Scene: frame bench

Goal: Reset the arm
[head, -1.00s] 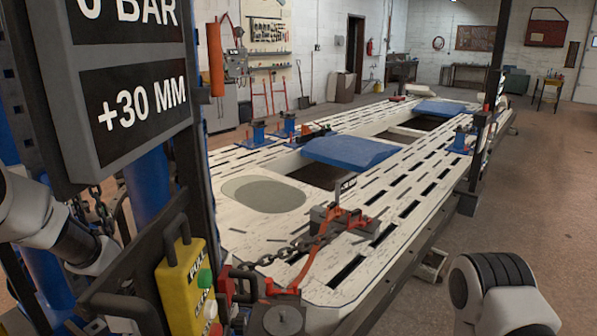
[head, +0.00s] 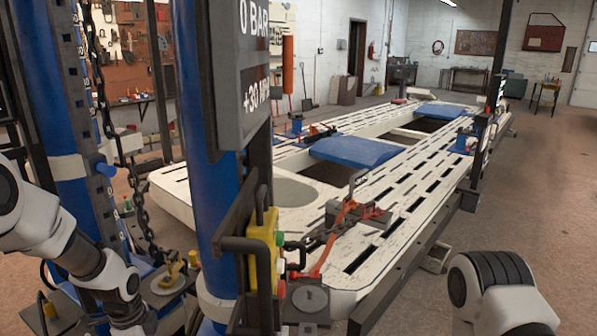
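The pulling arm is a blue upright column (head: 207,150) left of the white slotted bench (head: 420,215). A grey display (head: 256,68) on it reads "0 BAR" and "+30 MM", seen at a steep angle. A yellow control box (head: 264,240) with green and red buttons and black handles (head: 240,235) is on its near side. An orange clamp (head: 345,215) sits on the bench, with a short chain towards the column partly hidden. My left arm comes in from the left and runs down to the lower edge; its gripper is not visible. Only a link of my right arm shows at lower right.
Another blue post (head: 60,130) with a hanging chain (head: 130,170) stands at far left, close to my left arm. A blue cover (head: 355,150) lies on the bench. The floor right of the bench (head: 535,200) is clear.

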